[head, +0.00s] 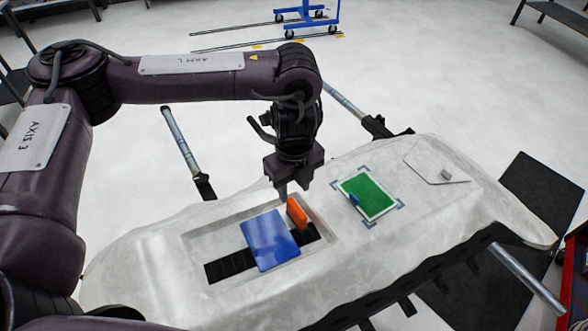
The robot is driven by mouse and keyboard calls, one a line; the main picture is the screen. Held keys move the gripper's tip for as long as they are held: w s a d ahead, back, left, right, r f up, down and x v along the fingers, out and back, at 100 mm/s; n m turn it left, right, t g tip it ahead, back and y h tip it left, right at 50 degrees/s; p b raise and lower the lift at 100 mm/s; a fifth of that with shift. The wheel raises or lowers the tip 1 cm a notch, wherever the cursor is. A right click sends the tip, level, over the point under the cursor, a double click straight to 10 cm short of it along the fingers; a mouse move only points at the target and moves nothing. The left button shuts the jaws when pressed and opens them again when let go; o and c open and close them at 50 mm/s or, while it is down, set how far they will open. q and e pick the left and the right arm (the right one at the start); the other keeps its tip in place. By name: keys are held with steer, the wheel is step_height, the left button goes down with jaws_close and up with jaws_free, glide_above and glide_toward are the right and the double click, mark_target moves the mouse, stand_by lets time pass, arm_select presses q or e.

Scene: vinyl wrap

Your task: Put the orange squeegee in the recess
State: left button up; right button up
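The orange squeegee (297,213) is in the recess (204,240) of the pale, plastic-covered panel, at the recess's right end. It stands tilted beside a blue sheet or card (269,241). My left gripper (294,192) points down just above the squeegee's upper end. Its fingers look spread apart, with the squeegee just below their tips. Whether a finger still touches it is hard to see. My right gripper is not in view.
A black strip (230,266) lies along the recess floor, partly under the blue sheet. A green card (367,196) with a small blue item (354,200) lies inside corner marks to the right. Support bars (181,146) flank the panel.

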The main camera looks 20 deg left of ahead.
mark_target(294, 204)
arm_select(q)
steer(key=shift+r, duration=2.4)
